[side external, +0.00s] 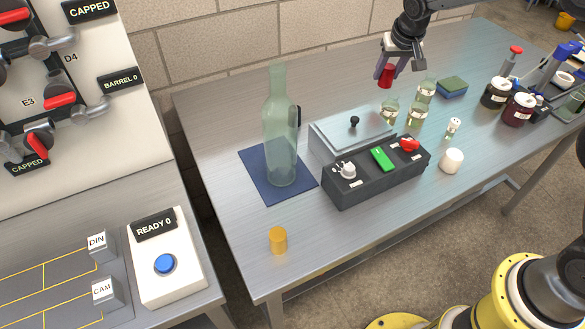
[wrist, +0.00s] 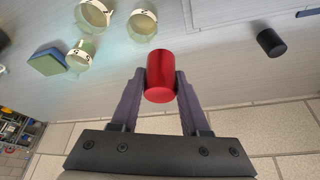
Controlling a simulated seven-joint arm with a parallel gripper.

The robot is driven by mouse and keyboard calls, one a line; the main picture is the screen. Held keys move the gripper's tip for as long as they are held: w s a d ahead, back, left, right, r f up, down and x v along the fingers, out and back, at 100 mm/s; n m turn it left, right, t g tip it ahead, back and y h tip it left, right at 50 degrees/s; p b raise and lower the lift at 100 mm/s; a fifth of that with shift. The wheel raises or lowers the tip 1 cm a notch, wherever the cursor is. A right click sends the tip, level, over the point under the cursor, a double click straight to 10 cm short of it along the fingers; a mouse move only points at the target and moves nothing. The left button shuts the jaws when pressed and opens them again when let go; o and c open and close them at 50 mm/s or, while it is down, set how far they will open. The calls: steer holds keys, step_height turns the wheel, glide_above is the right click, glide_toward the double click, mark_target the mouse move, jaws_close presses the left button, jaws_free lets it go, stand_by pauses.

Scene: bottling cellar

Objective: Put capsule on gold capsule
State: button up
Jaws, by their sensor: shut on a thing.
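My gripper (side external: 388,69) is shut on a red capsule (side external: 386,76) and holds it in the air above the back of the steel table. In the wrist view the red capsule (wrist: 160,77) sits between the two fingers of my gripper (wrist: 162,85). The gold capsule (side external: 278,240) stands on the table near the front left edge, well to the lower left of my gripper. Nothing is on top of it. The gold capsule does not show in the wrist view.
A tall green bottle (side external: 281,140) stands on a blue mat (side external: 250,165). A dark box with controls (side external: 350,196) and a lidded grey box (side external: 322,143) stand mid-table. Small glass jars (side external: 414,115), a white cylinder (side external: 451,161) and a sponge (side external: 452,88) are to the right.

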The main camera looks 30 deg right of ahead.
steer(key=shift+s+a+f+n+y, duration=0.15)
steer(key=shift+s+a+f+n, duration=0.15)
steer(key=shift+s, duration=0.3)
steer(key=shift+s+a+f+n+y, duration=0.15)
steer(key=shift+s+a+f+n, duration=0.15)
steer(key=shift+s, duration=0.25)
steer(key=s+a+r+n+g+y, duration=0.1)
steer(key=s+a+r+n+y, duration=0.35)
steer(key=s+a, duration=1.05)
steer(key=s+a+r+n, duration=0.2)
steer(key=s+a+n, duration=0.6)
steer(key=s+a, duration=0.6)
glide_above(278, 234)
steer(key=f, duration=0.8)
steer(key=shift+s+d+f, duration=0.2)
steer(key=shift+s+d, duration=0.05)
steer(key=shift+d, duration=0.05)
steer(key=shift+w+a+f, duration=0.25)
steer(key=shift+f, duration=0.25)
steer(key=shift+a+f, duration=0.1)
steer(key=shift+f, duration=1.5)
